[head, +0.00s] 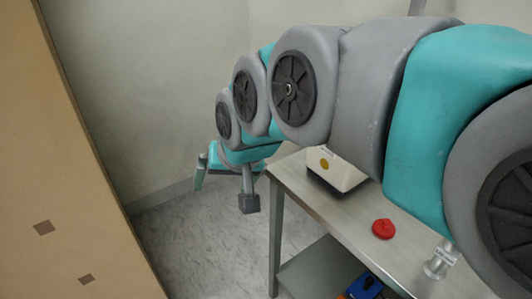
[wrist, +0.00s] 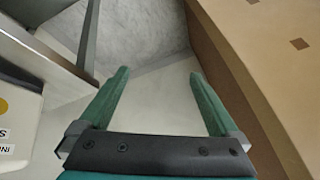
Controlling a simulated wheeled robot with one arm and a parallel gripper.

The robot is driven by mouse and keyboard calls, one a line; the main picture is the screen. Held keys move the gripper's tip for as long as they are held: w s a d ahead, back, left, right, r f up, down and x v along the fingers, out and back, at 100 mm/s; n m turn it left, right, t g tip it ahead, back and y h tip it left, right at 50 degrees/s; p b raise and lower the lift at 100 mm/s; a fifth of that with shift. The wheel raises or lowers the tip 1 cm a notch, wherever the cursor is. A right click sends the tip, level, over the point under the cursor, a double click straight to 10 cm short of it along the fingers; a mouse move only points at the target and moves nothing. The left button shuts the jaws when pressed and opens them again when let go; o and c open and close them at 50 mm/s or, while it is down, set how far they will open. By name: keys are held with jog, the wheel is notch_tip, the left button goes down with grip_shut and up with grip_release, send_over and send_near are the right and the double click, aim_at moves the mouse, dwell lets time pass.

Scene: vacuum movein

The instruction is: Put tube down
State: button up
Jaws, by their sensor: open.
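My gripper (wrist: 158,74) is open, with its two green fingers spread wide and nothing between them. In the head view my gripper (head: 201,170) is at the far end of my arm, beyond the left end of the metal table (head: 345,222) and over the floor. No tube can be made out with certainty in either view. A small silvery, partly clear fitting (head: 440,260) stands on the table near the right; I cannot tell whether it is the tube. My arm hides part of the table.
A white device (head: 338,172) with a yellow dot sits on the table, also at the left of the wrist view (wrist: 18,125). A red knob-like part (head: 383,229) lies nearer. A blue object (head: 366,286) is below. A tall tan panel (head: 60,190) stands left; floor between is clear.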

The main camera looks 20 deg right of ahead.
jog(key=s+d+f+g, duration=0.2)
jog(key=s+d+f, duration=0.1)
jog(key=s, duration=0.3)
jog(key=s+d+f+n+g+h, duration=0.1)
jog(key=s+d+f+g, duration=0.2)
jog(key=s+f, duration=0.3)
jog(key=s+d+f+g+h, duration=0.1)
jog(key=s+d+f+g, duration=0.1)
jog(key=s+f, duration=0.3)
jog(key=s+d, duration=0.1)
jog(key=s, duration=0.2)
jog(key=shift+s+d, duration=0.2)
jog(key=shift+d, duration=0.2)
